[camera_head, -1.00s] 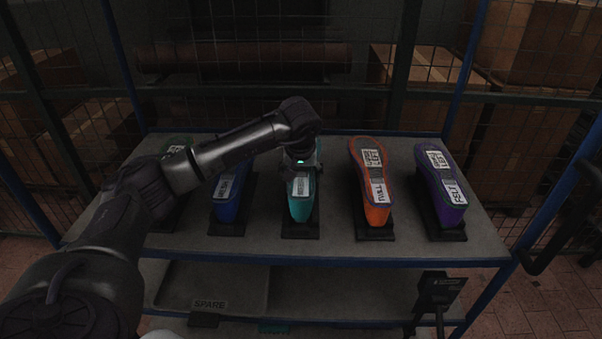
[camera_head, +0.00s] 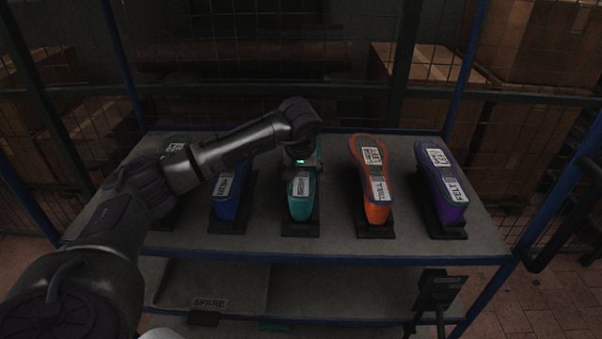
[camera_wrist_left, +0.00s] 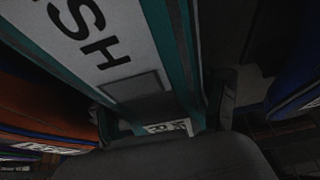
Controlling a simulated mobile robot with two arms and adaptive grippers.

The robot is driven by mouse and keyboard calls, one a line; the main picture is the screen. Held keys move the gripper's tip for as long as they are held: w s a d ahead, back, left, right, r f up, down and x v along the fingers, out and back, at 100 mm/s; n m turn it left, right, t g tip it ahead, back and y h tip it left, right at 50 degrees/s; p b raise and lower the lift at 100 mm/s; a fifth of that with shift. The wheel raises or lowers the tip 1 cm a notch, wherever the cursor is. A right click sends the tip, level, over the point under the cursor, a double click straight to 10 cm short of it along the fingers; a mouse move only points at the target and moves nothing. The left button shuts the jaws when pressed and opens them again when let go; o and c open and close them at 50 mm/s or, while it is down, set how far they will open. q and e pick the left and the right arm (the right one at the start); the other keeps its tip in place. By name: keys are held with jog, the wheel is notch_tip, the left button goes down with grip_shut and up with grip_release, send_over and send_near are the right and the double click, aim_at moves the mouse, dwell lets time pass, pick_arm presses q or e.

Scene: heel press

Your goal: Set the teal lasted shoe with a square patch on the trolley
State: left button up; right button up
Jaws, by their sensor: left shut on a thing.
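The teal lasted shoe (camera_head: 301,205) stands sole up on a black stand in the middle of the trolley's top shelf (camera_head: 333,225). A white label shows on its sole. In the left wrist view the teal shoe (camera_wrist_left: 195,60) fills the middle, with a white label and a dark grey square patch on it. My left gripper (camera_head: 301,165) is over the far part of the shoe. Its fingers (camera_wrist_left: 165,112) show on both sides of the shoe, shut on it. My arm hides part of the shoe in the head view. My right gripper is not in view.
A blue shoe (camera_head: 229,200) stands to the left, an orange shoe (camera_head: 377,210) and a purple shoe (camera_head: 448,208) to the right, each on a black stand. A green-edged shoe is mostly behind my arm. A lower shelf has a SPARE label (camera_head: 211,303). Wire mesh stands behind.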

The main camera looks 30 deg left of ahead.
pick_arm(q)
jog(key=shift+f, duration=0.2)
jog(key=o, duration=1.8)
jog(key=shift+f, duration=0.1)
jog(key=shift+o, duration=0.2)
jog(key=shift+s+f, duration=0.1)
jog(key=v, duration=1.2)
jog(key=shift+d, duration=0.1)
